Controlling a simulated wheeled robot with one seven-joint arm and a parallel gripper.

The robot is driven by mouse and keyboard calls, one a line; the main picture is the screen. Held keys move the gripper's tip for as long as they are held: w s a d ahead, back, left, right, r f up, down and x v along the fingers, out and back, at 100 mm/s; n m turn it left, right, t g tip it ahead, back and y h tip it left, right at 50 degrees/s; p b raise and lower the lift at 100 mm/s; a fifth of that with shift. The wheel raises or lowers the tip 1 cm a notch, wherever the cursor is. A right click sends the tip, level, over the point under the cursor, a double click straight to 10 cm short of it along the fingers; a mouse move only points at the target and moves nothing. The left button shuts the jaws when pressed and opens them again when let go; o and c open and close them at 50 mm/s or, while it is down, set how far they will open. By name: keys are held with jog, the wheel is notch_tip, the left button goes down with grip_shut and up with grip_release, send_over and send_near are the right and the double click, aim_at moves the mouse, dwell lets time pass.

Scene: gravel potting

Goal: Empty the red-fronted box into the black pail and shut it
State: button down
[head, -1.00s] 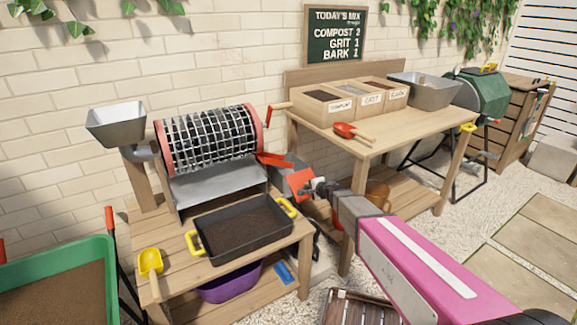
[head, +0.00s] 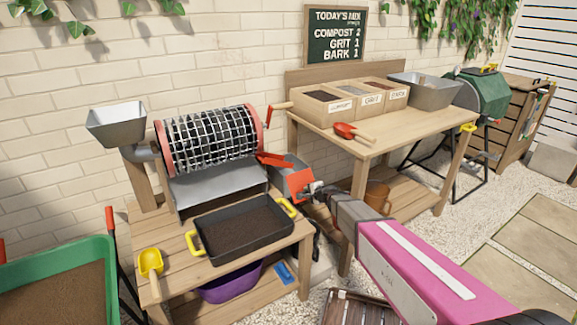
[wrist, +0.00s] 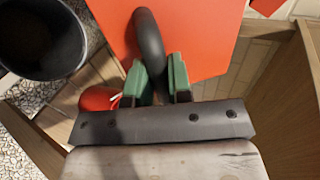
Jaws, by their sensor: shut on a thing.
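The red-fronted box (head: 299,184) is a grey box beside the right end of the mesh drum. My gripper (head: 316,190) is at its front. In the wrist view my gripper (wrist: 157,83) is shut on the black curved handle (wrist: 150,40) of the red front (wrist: 205,40). The inside of the box is hidden from both views. The black pail (wrist: 72,62) shows at the upper left of the wrist view, below and to one side of the red front. Its dark inside does not show clearly what it holds. I cannot make out the pail surely in the head view.
The mesh drum (head: 208,140) stands on the left bench (head: 170,285), with a black yellow-handled tray (head: 245,243) in front. The right table (head: 400,135) holds labelled bins (head: 345,107) and a red scoop (head: 350,131). A brown pot (head: 377,195) stands below it.

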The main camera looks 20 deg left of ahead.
jog(key=shift+w+a+f, duration=0.2)
jog(key=shift+a+f, duration=0.1)
jog(key=shift+f, duration=0.35)
jog(key=shift+w+a+f, duration=0.2)
jog(key=shift+a+f, duration=0.1)
jog(key=shift+f, duration=0.35)
jog(key=c, duration=1.9)
grip_release()
jog(key=shift+o, duration=0.2)
jog(key=shift+f, duration=0.1)
jog(key=shift+o, duration=0.6)
jog(key=shift+f+x, duration=0.15)
jog(key=shift+x, duration=0.65)
jog(key=shift+f+x, duration=0.15)
jog(key=shift+x, duration=0.65)
jog(key=shift+a+f, duration=0.1)
jog(key=o, duration=1.1)
jog(key=shift+c, duration=0.2)
jog(key=shift+w, duration=0.1)
